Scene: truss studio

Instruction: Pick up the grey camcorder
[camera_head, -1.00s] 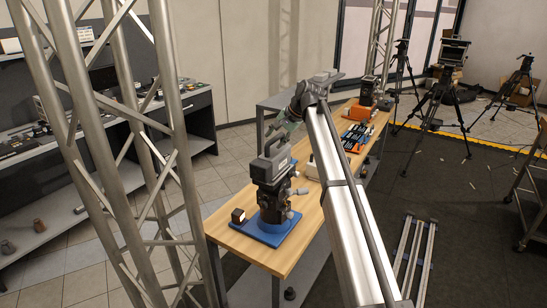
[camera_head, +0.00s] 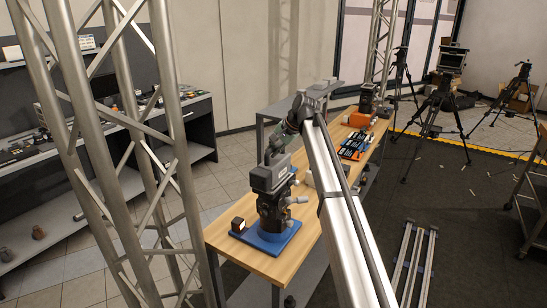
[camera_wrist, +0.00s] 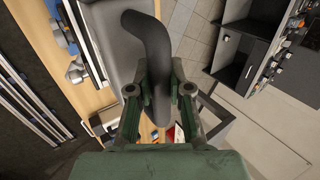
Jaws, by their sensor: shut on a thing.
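The grey camcorder (camera_head: 268,176) sits on a black mount on a blue base plate (camera_head: 266,242) at the near end of the wooden table. My gripper (camera_head: 272,152) is at the camcorder's top handle, above its body. In the wrist view my gripper's two green fingers (camera_wrist: 159,88) are shut on the dark curved handle of the camcorder (camera_wrist: 148,38), one on each side. In the head view the fingertips are small and partly merge with the handle. I see no clear gap between the camcorder and its mount.
A small black box (camera_head: 238,224) stands on the blue plate's left corner. The wooden table (camera_head: 228,254) carries tool trays (camera_head: 355,146) and an orange device (camera_head: 360,120) farther back. A metal truss (camera_head: 165,120) rises close on the left. Tripods (camera_head: 437,100) stand at the right.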

